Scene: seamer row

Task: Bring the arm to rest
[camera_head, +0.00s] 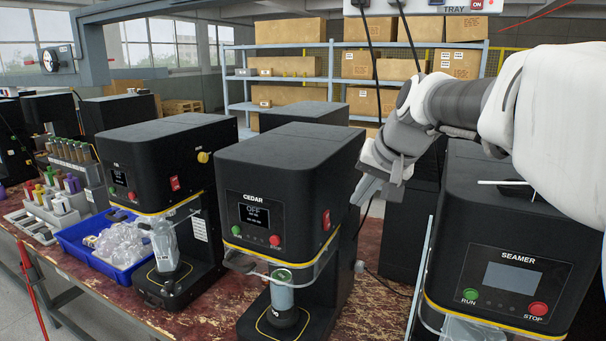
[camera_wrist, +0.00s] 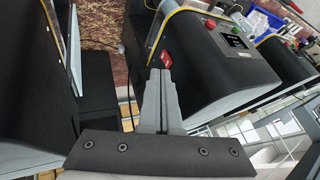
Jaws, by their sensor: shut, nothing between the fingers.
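My arm reaches in from the right in the head view, over the machine marked SEAMER (camera_head: 515,255). My gripper (camera_head: 362,192) points down and left, just right of the black machine marked CEDAR (camera_head: 290,165). In the wrist view my gripper (camera_wrist: 160,75) has its two grey fingers together, with nothing between them. The CEDAR machine's side with a red switch (camera_wrist: 166,60) shows just past the fingertips. I cannot tell whether the fingers touch it.
The CEDAR display reads OFF, and a can (camera_head: 282,290) stands in that machine. Another black machine (camera_head: 150,160) stands left, by a blue tray (camera_head: 75,240) of clear items. Several test tubes stand further left. Shelves with boxes (camera_head: 290,32) are behind.

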